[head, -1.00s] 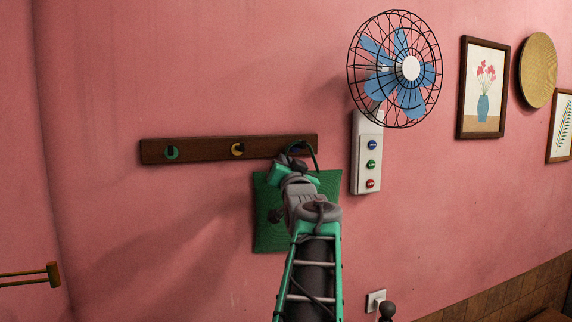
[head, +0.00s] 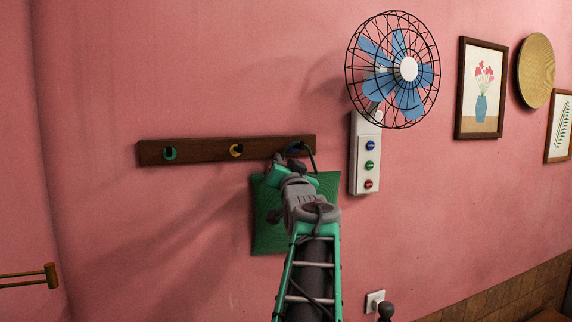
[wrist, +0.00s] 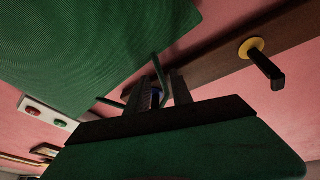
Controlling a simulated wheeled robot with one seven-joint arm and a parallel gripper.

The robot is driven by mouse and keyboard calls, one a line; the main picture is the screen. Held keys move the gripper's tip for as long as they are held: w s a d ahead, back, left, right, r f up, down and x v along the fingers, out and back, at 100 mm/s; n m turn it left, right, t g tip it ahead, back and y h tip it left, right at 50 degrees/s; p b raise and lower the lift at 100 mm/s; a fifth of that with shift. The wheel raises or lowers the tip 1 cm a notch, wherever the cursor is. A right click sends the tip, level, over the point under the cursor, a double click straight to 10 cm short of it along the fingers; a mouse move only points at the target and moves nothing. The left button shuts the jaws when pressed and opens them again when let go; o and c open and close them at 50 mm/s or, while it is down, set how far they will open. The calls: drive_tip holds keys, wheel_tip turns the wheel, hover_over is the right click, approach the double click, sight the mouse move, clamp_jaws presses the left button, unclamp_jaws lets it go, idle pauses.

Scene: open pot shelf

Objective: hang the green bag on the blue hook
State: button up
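The green bag (head: 268,225) is upright against the wall below the right end of the hook rail, partly behind my arm. It also fills the upper left of the wrist view (wrist: 90,45). Its thin green strap (head: 313,157) loops up by the blue hook (head: 297,149), mostly hidden in the head view. My gripper (wrist: 160,94) is at this hook. Its two dark fingers stand apart, with the strap (wrist: 158,70) and a bit of the blue hook (wrist: 155,97) showing between them. Whether the strap rests on the hook is not clear.
The brown rail (head: 200,150) also carries a green hook (head: 169,153) and a yellow hook (head: 236,150), both empty. A wall fan (head: 408,70) with a white button panel (head: 365,155) is close on the right. The wall left of the bag is clear.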

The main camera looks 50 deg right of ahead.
drive_tip(key=b+v, duration=0.4)
drive_tip(key=v, duration=0.4)
drive_tip(key=w+a+f+n+g+y, duration=0.1)
drive_tip(key=w+a+f+n+y, duration=0.3)
drive_tip(key=w+a+f, duration=0.65)
drive_tip(key=a+f+n+g+y, duration=0.35)
drive_tip(key=a+f+y, duration=0.35)
drive_tip(key=a+f, duration=1)
drive_tip(key=s+a+f+n+g+y, duration=0.1)
drive_tip(key=s+a+f+n+g, duration=0.2)
drive_tip(key=s+a+f, duration=0.4)
drive_tip(key=s+a+f+n+g+y, duration=0.1)
drive_tip(key=s+a+f+n+g, duration=0.2)
drive_tip(key=s+a+f, duration=0.4)
wheel_tip(320, 180, down, 5)
drive_tip(key=shift+s+a+r+g+y, duration=0.1)
drive_tip(key=shift+s+a+g+y, duration=0.25)
drive_tip(key=shift+a+g, duration=0.55)
drive_tip(key=shift+w+a+t, duration=0.1)
drive_tip(key=shift+a+t, duration=0.1)
drive_tip(key=shift+t, duration=0.05)
